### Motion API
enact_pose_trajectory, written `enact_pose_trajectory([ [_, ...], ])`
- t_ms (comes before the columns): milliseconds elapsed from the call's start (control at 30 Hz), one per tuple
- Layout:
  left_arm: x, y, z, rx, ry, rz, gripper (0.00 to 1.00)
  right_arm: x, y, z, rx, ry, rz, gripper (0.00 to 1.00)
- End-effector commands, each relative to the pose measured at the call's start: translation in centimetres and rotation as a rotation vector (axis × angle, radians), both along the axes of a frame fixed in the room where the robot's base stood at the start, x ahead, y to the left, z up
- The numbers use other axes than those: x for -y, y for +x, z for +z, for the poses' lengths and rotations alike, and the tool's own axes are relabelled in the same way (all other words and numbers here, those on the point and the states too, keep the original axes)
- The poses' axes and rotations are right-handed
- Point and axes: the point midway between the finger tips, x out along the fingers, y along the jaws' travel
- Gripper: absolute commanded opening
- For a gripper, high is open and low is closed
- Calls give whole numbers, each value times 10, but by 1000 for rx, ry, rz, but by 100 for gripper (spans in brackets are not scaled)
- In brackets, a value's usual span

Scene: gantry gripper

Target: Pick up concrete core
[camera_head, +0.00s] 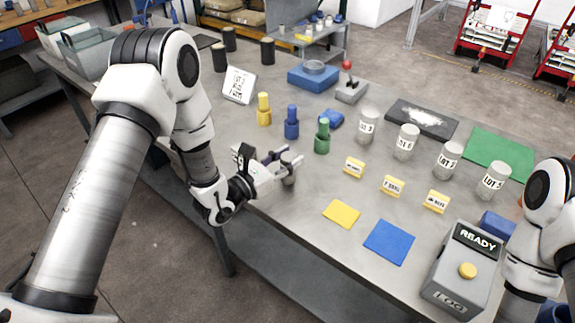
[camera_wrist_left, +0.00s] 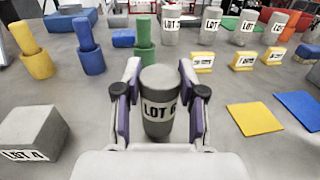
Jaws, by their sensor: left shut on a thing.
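A grey concrete core (camera_wrist_left: 158,82) labelled LOT 6 stands upright between the fingers of my left gripper (camera_wrist_left: 160,100) in the left wrist view. The fingers are shut on its two sides. In the head view the core (camera_head: 288,176) shows as a small dark grey cylinder at the left gripper (camera_head: 285,162), near the table's front edge. I cannot tell whether its base touches the table. Other concrete cores labelled LOT stand in a row further right, one of them here (camera_head: 407,143). My right arm shows at the right edge, with its gripper out of view.
A grey block (camera_wrist_left: 32,138) labelled LOT 4 lies left of the left gripper. Yellow (camera_head: 264,112), blue (camera_head: 291,124) and green (camera_head: 322,139) bottle-like pieces stand behind it. Yellow (camera_head: 342,214) and blue (camera_head: 389,243) flat squares lie to the right. A READY box (camera_head: 458,274) stands front right.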

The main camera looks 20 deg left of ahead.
Motion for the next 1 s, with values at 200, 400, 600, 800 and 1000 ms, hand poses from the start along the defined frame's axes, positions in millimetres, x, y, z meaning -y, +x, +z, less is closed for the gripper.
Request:
enact_pose_trajectory([
  [200,-14,-19,16,-2,-6,6,0,0,0,-15,0,0,0,40],
  [400,-37,-59,22,-1,-8,7,0,0,0,-24,0,0,0,40],
  [600,-59,-97,28,2,-11,7,0,0,0,-27,0,0,0,40],
  [800,-73,-122,32,-1,-8,6,0,0,0,-22,0,0,0,40],
  [1000,-80,-135,33,1,-4,3,0,0,0,-20,0,0,0,40],
])
